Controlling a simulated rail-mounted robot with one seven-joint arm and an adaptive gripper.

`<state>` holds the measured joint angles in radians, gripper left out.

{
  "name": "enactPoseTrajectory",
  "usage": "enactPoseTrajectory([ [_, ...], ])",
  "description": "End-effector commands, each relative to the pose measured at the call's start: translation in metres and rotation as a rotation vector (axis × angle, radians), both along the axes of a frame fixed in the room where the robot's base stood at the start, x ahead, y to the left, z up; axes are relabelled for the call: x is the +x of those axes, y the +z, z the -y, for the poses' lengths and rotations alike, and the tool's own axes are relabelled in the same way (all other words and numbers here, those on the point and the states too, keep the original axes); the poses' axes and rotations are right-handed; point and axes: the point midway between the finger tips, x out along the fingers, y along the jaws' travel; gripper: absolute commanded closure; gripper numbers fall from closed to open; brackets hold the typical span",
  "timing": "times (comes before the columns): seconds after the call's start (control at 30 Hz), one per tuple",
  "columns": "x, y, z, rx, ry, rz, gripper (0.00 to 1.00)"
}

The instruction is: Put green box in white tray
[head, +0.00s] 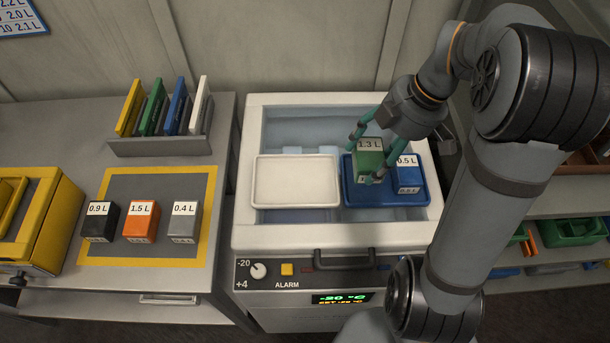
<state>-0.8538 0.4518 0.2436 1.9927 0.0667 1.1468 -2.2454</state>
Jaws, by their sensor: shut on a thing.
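The green box (368,161), labelled 1.3 L, is between the fingers of my gripper (367,158), which is shut on it. It is over the left part of the blue tray (385,203); I cannot tell whether it touches the tray. The white tray (296,181) lies to the left in the same open freezer and is empty. A blue box (407,172), labelled 0.5 L, stands in the blue tray just right of the green box.
The freezer rim (245,160) surrounds both trays. On the left table, a black box (98,222), an orange box (140,222) and a grey box (184,221) stand on a yellow-edged mat (150,182). A rack (160,145) holds coloured panels behind them.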

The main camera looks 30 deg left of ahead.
Motion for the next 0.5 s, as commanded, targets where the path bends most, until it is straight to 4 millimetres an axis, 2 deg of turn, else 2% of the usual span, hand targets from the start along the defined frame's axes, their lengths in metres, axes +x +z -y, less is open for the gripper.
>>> enactPoseTrajectory([
  [0.13, -0.009, -0.014, -0.023, -0.006, 0.027, -0.001, 0.73],
  [0.4, -0.027, -0.050, -0.082, -0.006, 0.023, 0.000, 0.73],
  [0.5, -0.031, -0.060, -0.097, -0.005, 0.020, 0.001, 0.73],
])
